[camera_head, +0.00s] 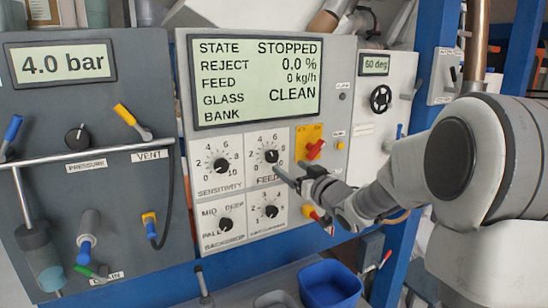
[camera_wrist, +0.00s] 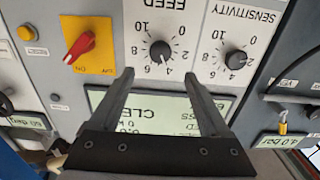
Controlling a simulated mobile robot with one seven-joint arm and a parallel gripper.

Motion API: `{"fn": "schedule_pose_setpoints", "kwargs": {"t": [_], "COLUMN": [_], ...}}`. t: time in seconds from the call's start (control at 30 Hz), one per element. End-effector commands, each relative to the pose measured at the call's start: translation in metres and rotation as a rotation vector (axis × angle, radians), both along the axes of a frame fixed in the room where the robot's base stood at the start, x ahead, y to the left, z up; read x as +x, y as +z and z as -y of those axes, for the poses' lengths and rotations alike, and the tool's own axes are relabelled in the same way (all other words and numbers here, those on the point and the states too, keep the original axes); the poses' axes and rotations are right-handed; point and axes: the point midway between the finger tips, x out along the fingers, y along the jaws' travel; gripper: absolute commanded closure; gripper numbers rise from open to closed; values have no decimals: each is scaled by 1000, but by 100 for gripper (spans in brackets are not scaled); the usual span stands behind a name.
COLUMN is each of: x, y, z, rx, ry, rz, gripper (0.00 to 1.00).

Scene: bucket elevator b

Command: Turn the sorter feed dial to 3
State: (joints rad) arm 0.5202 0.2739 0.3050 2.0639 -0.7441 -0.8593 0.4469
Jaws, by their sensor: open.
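The feed dial (camera_head: 271,156) is a black knob with a numbered scale on the white panel, right of the sensitivity dial (camera_head: 220,164). The feed dial also shows upside down in the wrist view (camera_wrist: 160,51). Its exact pointer setting is too small to read surely. My gripper (camera_head: 288,170) is open and empty, just in front of the panel at the dial's lower right. In the wrist view my gripper (camera_wrist: 159,73) has its two fingertips either side of the dial's line, apart from the knob. The display (camera_head: 256,82) reads STOPPED and feed 0 kg/h.
A red switch on a yellow plate (camera_head: 315,148) sits right of the feed dial. The backdrop dial (camera_head: 225,224) and another dial (camera_head: 270,211) are below. A blue bin (camera_head: 330,284) stands under the panel. A grey rail (camera_head: 90,156) crosses the left cabinet.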

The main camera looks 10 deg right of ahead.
Motion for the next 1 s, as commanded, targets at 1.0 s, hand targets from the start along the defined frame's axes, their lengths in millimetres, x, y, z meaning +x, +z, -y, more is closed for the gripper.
{"fn": "schedule_pose_setpoints", "kwargs": {"t": [1.0], "x": [92], "y": [0], "z": [-30], "rx": [-1], "ry": [-1], "rz": [0], "gripper": [29]}}
